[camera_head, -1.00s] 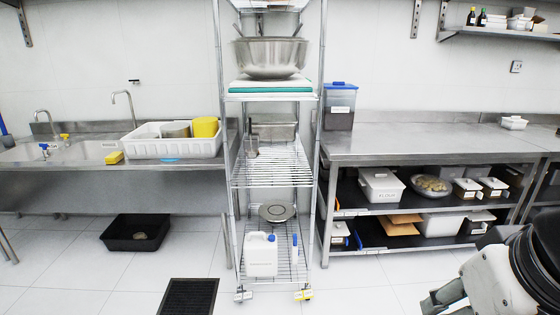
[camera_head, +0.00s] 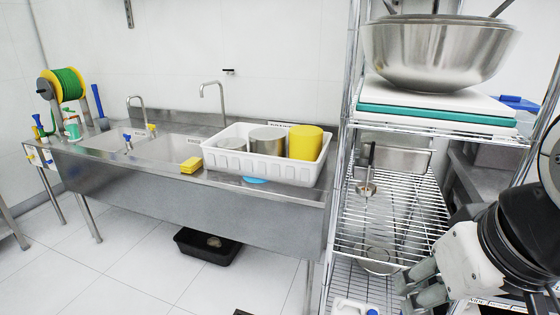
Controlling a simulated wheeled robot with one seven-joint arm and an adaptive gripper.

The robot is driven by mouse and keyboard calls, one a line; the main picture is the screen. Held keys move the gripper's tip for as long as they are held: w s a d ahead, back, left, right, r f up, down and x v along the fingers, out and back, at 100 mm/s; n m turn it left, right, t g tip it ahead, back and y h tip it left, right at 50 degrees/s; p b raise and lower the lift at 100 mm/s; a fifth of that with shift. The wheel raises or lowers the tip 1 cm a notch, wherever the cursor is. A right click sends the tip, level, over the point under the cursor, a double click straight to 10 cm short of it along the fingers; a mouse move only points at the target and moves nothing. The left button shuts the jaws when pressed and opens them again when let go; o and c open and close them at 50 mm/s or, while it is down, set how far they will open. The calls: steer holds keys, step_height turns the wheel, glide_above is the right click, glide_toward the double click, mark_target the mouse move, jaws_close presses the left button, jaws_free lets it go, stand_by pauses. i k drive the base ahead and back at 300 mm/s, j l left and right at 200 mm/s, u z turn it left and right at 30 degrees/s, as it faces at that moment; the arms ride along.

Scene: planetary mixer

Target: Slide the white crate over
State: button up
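The white crate (camera_head: 225,161) sits on the right part of the steel sink counter, left of the wire shelf rack. It holds a yellow cylinder (camera_head: 306,142), a metal pot (camera_head: 268,140) and another round metal item (camera_head: 232,145). My gripper (camera_head: 418,288) is at the lower right, in front of the rack, well apart from the crate. Its grey fingers show only partly, so their opening is unclear, and nothing is visible in them.
A yellow sponge (camera_head: 191,165) and a blue disc (camera_head: 255,180) lie at the counter's front edge by the crate. Sink basins and taps (camera_head: 222,100) are to the left. The wire rack (camera_head: 390,215) stands close on the right. A black tub (camera_head: 207,246) is on the floor below.

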mark_target(296, 155)
steer(key=i+u, duration=0.3)
steer(key=i, duration=0.5)
steer(key=u, duration=0.85)
steer(key=i+j+u, duration=0.15)
steer(key=u, duration=0.25)
steer(key=i+j+u, duration=0.15)
steer(key=u, duration=0.25)
steer(key=i+u, duration=0.35)
steer(key=i+l+z, duration=0.1)
steer(key=i+z, duration=0.65)
steer(key=i+j+z, duration=0.1)
steer(key=i+z, duration=0.7)
steer(key=i+j+z, duration=0.45)
steer(key=i, duration=0.2)
steer(key=l+z, duration=0.1)
steer(key=z, duration=0.45)
